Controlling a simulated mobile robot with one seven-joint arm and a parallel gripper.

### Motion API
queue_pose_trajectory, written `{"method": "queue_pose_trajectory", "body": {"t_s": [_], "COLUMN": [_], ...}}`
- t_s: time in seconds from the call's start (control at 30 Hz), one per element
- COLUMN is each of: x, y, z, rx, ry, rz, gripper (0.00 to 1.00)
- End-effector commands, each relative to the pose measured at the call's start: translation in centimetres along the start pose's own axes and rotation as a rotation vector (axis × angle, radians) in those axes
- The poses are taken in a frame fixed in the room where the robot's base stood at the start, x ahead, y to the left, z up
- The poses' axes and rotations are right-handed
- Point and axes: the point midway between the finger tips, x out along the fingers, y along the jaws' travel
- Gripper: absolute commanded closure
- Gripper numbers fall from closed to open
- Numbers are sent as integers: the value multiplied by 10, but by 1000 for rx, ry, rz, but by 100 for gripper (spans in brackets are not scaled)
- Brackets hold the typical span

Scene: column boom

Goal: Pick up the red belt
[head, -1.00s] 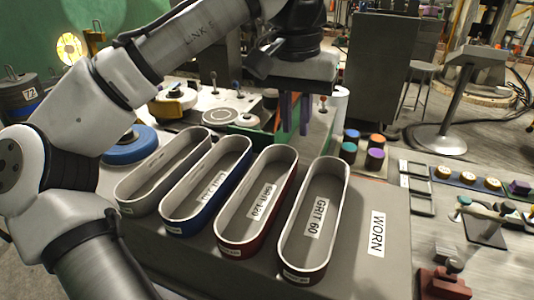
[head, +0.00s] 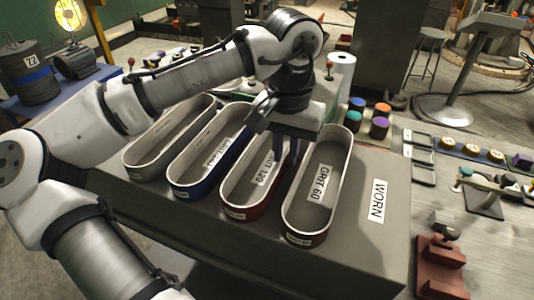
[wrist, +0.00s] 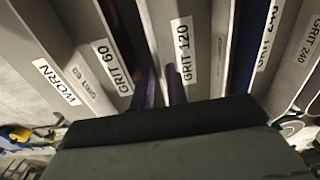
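The red belt (head: 255,208) is a long oval loop standing on edge on a grey bench, with a "GRIT 120" label inside it. It is third from the left in a row of belts. My gripper (head: 287,158) points down at its right-hand wall, towards the far half, with the purple fingers apart. In the wrist view the gripper (wrist: 161,74) has one finger on each side of the pale wall of the red belt (wrist: 151,30). The fingers look open, with a gap between them. Whether they touch the wall I cannot tell.
A blue belt (head: 197,191) stands close on the left and a grey belt (head: 146,174) beyond it. The "GRIT 60" belt (head: 297,236) stands close on the right, by a "WORN" label (head: 376,201). Small coloured cylinders (head: 379,127) and a red-brown clamp (head: 440,262) are further right.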

Motion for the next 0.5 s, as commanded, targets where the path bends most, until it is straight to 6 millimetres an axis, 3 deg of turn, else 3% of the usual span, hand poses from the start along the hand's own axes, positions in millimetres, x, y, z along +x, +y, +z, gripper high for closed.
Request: {"method": "queue_pose_trajectory", "body": {"t_s": [0.13,0.37,0.5], "x": [15,18,18], "y": [0,0,0], "z": [-1,-1,-1], "rx": [0,0,0], "ry": [0,1,1], "rz": [0,1,1], "gripper": [85,85,99]}}
